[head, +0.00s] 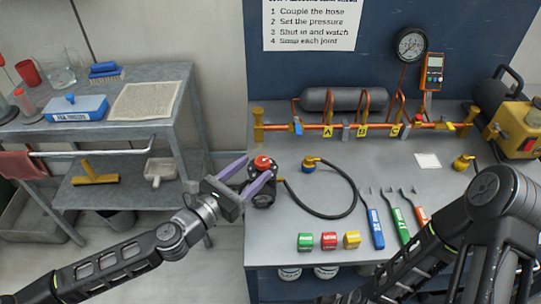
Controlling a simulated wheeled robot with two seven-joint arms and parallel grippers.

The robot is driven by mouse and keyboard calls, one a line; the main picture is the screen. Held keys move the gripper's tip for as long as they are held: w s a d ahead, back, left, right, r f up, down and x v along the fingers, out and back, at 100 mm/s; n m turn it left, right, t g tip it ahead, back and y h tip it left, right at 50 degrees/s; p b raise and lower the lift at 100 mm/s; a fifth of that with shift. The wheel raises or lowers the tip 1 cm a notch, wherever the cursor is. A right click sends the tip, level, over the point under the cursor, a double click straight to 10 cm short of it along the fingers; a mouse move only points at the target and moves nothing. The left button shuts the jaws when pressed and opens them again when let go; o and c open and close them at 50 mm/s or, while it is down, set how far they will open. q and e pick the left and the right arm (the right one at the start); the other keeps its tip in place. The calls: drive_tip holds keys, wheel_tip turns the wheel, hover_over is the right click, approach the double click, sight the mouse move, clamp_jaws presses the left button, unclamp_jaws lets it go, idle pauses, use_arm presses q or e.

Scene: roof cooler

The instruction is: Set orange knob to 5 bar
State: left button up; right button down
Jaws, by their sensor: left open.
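The orange-red knob (262,162) sits on top of a black regulator (263,196) at the left front of the grey bench. My left gripper (259,168) has two purple fingers, spread apart, one on each side of the knob. I cannot tell whether the fingers touch it. Any pressure marks on the regulator are too small to read. A round dark gauge (410,44) is on the blue back panel, its reading not legible. My right arm reaches in at the lower right, but its gripper is out of frame.
A black hose (340,212) with a brass-and-blue coupling (310,165) loops right of the regulator. A copper pipe manifold (345,130) runs behind. A grey cart (170,112) stands left.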

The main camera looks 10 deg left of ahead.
sight(267, 158)
use_arm(q)
drive_tip(key=shift+w+d+f+b, duration=0.45)
drive_tip(key=shift+w+b, duration=0.25)
drive_tip(key=shift+b, duration=0.35)
drive_tip(key=x, duration=0.2)
drive_tip(key=r+x, duration=0.1)
drive_tip(key=x, duration=0.1)
drive_tip(key=shift+w+d+p, duration=0.2)
drive_tip(key=shift+w+p, duration=0.1)
drive_tip(key=shift+p, duration=0.05)
drive_tip(key=shift+w+d, duration=0.2)
drive_tip(key=shift+w, duration=0.2)
clamp_jaws()
